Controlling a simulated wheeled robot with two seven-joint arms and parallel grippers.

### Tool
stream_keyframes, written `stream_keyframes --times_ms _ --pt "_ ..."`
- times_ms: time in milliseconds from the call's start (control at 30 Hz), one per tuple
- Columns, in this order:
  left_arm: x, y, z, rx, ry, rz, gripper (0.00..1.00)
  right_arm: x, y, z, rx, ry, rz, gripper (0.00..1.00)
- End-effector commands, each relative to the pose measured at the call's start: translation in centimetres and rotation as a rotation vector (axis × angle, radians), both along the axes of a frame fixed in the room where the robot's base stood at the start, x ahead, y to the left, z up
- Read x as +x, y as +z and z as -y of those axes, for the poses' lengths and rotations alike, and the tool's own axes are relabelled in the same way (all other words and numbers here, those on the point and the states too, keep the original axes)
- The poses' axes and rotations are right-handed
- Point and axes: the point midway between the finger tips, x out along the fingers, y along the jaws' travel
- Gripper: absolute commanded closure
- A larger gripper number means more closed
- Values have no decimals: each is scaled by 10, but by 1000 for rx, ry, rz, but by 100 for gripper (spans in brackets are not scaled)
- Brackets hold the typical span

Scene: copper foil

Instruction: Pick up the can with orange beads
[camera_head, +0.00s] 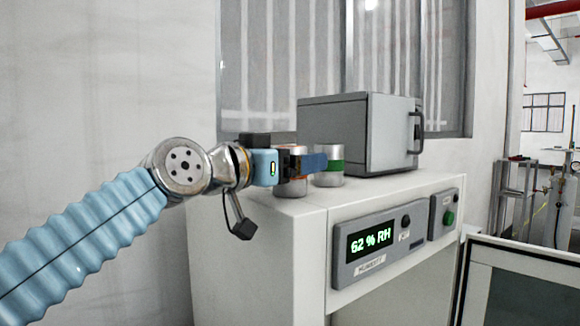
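A silver can with an orange band (292,188) stands on top of the white cabinet (270,210), mostly hidden behind my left gripper. Only its top and lower edge show around the gripper. My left gripper (313,162) reaches in from the left at the can's height, with its blue fingertips pointing right. From this side the fingers overlap, so I cannot tell whether they are open or shut on the can. A second silver can with a green band (337,166) stands just to the right, partly covered by the fingertip. My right gripper is not in view.
A grey box with a handle (335,128) stands behind the cans on the cabinet. A humidity panel reading 62 % RH (370,241) is on the cabinet front. The cabinet top's front right part is clear. A dark framed panel (520,290) stands at lower right.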

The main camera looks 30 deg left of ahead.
Motion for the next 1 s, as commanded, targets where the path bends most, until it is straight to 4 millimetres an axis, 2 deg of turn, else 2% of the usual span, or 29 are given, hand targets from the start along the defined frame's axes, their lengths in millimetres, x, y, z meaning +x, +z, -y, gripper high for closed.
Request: stream_keyframes --times_ms 133,167,567,1000 --pt "0 0 0 0 1 1 9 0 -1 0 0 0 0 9" --pt "0 0 0 0 1 1 12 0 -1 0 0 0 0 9" --pt "-1 0 0 0 1 0 73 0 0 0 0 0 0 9" --pt "0 6 0 0 1 2 73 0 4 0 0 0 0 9"
